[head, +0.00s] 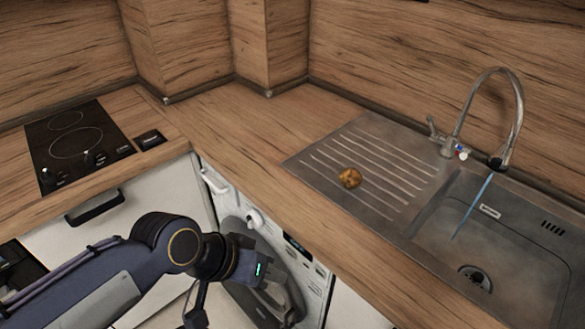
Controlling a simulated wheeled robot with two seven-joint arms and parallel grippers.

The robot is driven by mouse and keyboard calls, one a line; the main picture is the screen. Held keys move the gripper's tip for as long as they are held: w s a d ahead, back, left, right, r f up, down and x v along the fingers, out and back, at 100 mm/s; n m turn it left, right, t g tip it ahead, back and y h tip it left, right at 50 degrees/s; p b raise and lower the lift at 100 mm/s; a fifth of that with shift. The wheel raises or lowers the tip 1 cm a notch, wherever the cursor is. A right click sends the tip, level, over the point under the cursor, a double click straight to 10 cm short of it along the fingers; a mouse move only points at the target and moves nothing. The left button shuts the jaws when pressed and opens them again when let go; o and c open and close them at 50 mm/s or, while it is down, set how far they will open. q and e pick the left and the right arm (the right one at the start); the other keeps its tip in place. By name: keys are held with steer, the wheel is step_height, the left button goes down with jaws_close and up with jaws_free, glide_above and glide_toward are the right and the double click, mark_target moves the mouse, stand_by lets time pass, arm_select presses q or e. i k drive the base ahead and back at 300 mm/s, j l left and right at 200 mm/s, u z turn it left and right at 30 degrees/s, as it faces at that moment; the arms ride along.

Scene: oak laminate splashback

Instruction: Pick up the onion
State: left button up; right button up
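The onion (349,178) is a small round golden-brown thing. It rests on the ribbed drainboard (325,160) of the metal sink unit, left of the basin. My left gripper (273,292) is low in front of the counter, before the washing machine, below and to the left of the onion and well apart from it. Its fingers are dark against the dark machine door, so I cannot tell whether they are open or shut. My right gripper is not in view.
The sink basin (520,255) and curved tap (515,90) are to the right, with a blue stream or strip below the spout. A black hob (75,145) is at the left. The wooden counter (235,135) between hob and drainboard is clear. The washing machine (315,275) stands below the counter.

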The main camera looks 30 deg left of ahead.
mark_target(350, 178)
steer(key=j+u, duration=0.2)
steer(key=u, duration=0.25)
steer(key=j+u, duration=0.1)
steer(key=j, duration=0.4)
steer(key=i+j+u, duration=0.1)
steer(key=j, duration=0.35)
steer(key=i+j+u, duration=0.1)
steer(key=i+j, duration=0.25)
